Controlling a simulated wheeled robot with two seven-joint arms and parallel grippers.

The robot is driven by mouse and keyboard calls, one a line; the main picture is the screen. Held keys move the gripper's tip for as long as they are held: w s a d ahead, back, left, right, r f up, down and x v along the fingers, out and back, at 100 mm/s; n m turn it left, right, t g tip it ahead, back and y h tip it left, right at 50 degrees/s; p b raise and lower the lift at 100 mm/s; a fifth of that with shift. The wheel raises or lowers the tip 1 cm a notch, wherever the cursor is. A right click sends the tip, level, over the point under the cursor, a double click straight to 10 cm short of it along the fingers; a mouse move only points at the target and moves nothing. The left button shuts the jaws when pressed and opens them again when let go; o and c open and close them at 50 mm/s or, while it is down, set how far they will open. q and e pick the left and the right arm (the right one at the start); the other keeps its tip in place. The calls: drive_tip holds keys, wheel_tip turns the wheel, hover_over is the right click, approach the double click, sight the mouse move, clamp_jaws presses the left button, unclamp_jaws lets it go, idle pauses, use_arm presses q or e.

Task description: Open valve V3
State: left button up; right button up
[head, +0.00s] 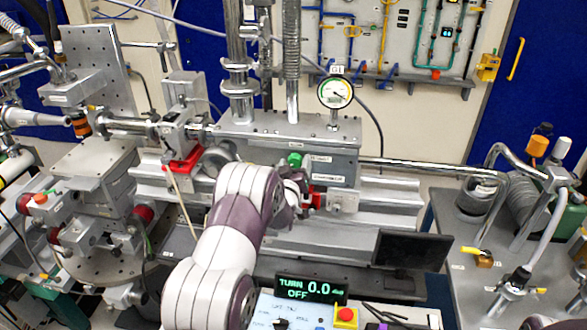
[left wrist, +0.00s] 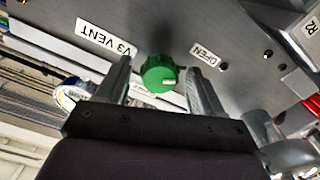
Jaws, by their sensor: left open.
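The green valve knob (left wrist: 158,72) is on the grey panel, beside a label (left wrist: 107,39) reading "V3 VENT" and another (left wrist: 204,55) reading "OPEN". A pale pointer mark shows on the knob's face. The knob also shows in the head view (head: 295,160) on the front of the grey chamber box (head: 255,142). My left gripper (head: 297,177) is open right in front of it. In the left wrist view its two fingers stand on either side of the knob, with gaps visible. My right gripper is not in view.
A round gauge (head: 335,92) stands on top of the chamber box. A red part (head: 313,197) sits close to the right of my gripper. A dark monitor (head: 412,250) and a display (head: 308,289) reading "TURN 0.0" and "OFF" are in front.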

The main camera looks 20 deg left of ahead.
use_arm(q)
drive_tip(key=shift+s+d+f, duration=0.1)
drive_tip(key=shift+s+f, duration=0.05)
drive_tip(key=shift+s, duration=0.25)
drive_tip(key=b+v, duration=0.4)
drive_tip(key=v, duration=0.7)
drive_tip(key=shift+s+b, duration=0.4)
drive_tip(key=shift+d, duration=0.1)
